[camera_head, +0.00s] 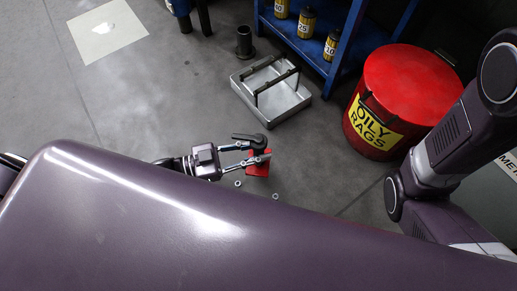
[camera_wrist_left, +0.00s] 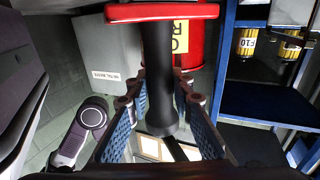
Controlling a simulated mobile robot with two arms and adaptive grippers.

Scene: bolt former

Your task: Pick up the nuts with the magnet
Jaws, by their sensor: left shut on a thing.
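My left gripper (camera_head: 247,156) is shut on the magnet, a tool with a red base (camera_head: 259,166) and a black handle (camera_head: 249,139). In the left wrist view the black handle (camera_wrist_left: 158,75) lies between the two blue-padded fingers (camera_wrist_left: 160,108), with the red base (camera_wrist_left: 163,12) beyond them at the top. Small nuts show just below the magnet in the head view: one nut (camera_head: 238,183) at left and another nut (camera_head: 275,196) at right. I cannot tell whether any nut touches the magnet. My right gripper is out of view.
A metal tray (camera_head: 299,103) with dark bars stands on the floor beyond the magnet. A red oily-rags bin (camera_head: 410,80) stands at right, near a blue shelf (camera_head: 335,72) with yellow canisters. A dark flanged part (camera_head: 244,42) stands behind the tray.

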